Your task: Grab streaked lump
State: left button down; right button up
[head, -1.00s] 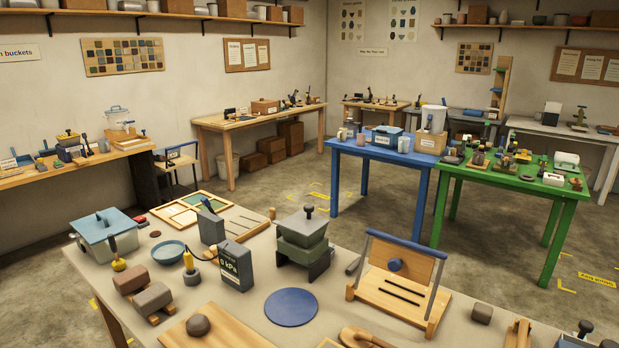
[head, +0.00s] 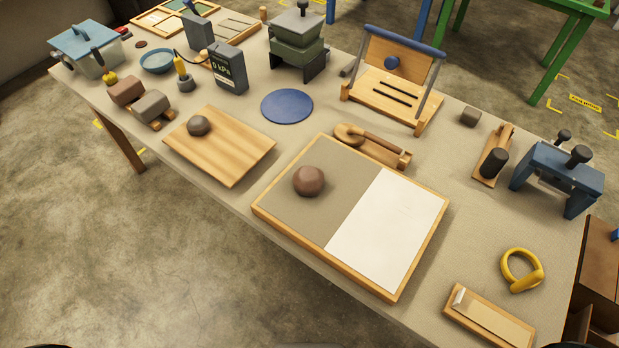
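Two rounded lumps are in the head view. A reddish-brown lump (head: 309,181) sits on the grey half of a wood-framed board (head: 350,213) near the front of the table. A smaller dark grey-brown lump (head: 199,125) sits on a plain wooden board (head: 222,150) to its left. Streaks are not clear on either lump at this size, so I cannot tell which one is streaked. Both lie free, with nothing touching them from above. Neither of my grippers shows in the view.
The table (head: 240,210) also holds a blue disc (head: 287,106), a wooden mallet-like tool (head: 371,142), a wire-type frame stand (head: 395,85), a blue clamp (head: 560,175), a yellow ring (head: 521,270) and two blocks (head: 152,105) on the left. The front table edge is open.

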aim_at(308, 181)
jog(key=z, duration=1.55)
jog(key=k+j, duration=0.25)
jog(key=k+j+z, duration=0.1)
jog(key=k, duration=0.3)
jog(key=j, duration=0.1)
